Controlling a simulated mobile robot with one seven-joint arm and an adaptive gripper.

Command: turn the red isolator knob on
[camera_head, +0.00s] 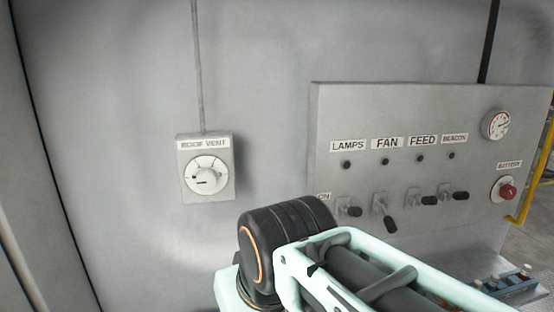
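The red isolator knob (508,192) sits on a round white plate at the right end of the grey switch panel (400,110). A small label above the plate seems to read "BATTERY". The knob is small in view, and I cannot tell which way it is turned. My arm comes in from the bottom of the picture, to the left of and below the knob, apart from it. My gripper is not in view, so I cannot see its fingers.
A round gauge (495,124) is above the knob. Several black-tipped levers, such as the fan lever (390,224), line the panel's lower part. A roof vent dial (207,177) is on the left wall. A yellow rail (534,178) stands at the right edge.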

